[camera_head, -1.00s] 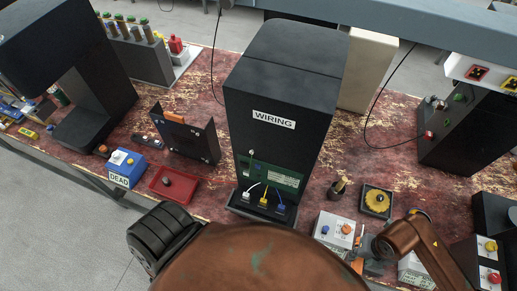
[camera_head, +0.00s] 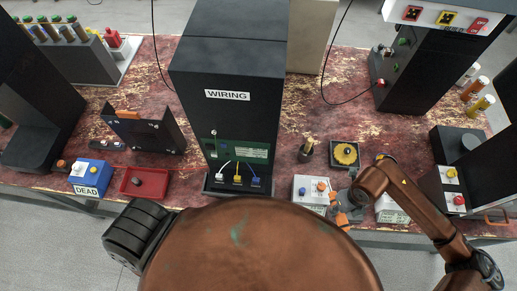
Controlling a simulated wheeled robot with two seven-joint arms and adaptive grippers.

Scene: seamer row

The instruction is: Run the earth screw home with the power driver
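The black cabinet (camera_head: 227,95) labelled WIRING stands upright near the middle of the bench. Low on its front is a green terminal board (camera_head: 256,152) with white, yellow and blue leads below it. A small pale screw-like head (camera_head: 213,133) shows at the board's upper left; I cannot tell whether it is the earth screw. My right gripper (camera_head: 341,208), dark grey with orange parts, is low beside the white box (camera_head: 313,190) at the bench's front edge. Its fingers are too small and overlapped to read. I cannot make out the power driver for certain. My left gripper is not in view.
A blue DEAD box (camera_head: 90,173), a red tray (camera_head: 124,190) and a dark panel (camera_head: 146,135) stand left of the cabinet. A small cup (camera_head: 306,150) and a tray with a yellow round part (camera_head: 345,142) stand to its right. Worn bench top shows between them.

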